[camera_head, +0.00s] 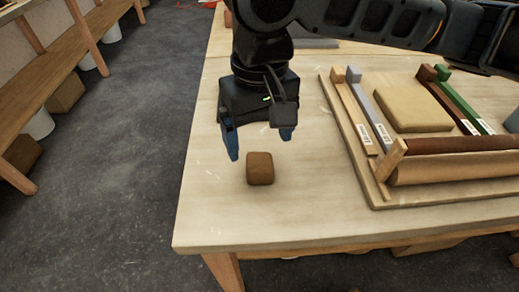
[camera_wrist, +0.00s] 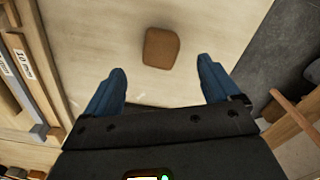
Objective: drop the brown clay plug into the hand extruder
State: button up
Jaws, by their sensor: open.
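The brown clay plug (camera_head: 260,168), a small rounded block, sits on the pale wooden table toward its left front part. In the wrist view the plug (camera_wrist: 161,48) lies beyond the fingertips, roughly between their lines. My gripper (camera_head: 260,150) is open and empty, its blue fingers spread to either side and apart from the plug. It also shows in the wrist view (camera_wrist: 161,78). I cannot make out a hand extruder in either view.
A wooden board (camera_head: 376,200) at the right holds several coloured strips, a tan slab (camera_head: 412,106) and a rolling pin (camera_head: 455,166). The table (camera_head: 225,225) is bare around the plug. Its left edge drops to the grey floor (camera_head: 110,190).

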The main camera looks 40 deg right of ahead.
aim_at(260, 160)
notch_tip(260, 160, up, 6)
jog(key=shift+f, duration=0.15)
dwell(0.6)
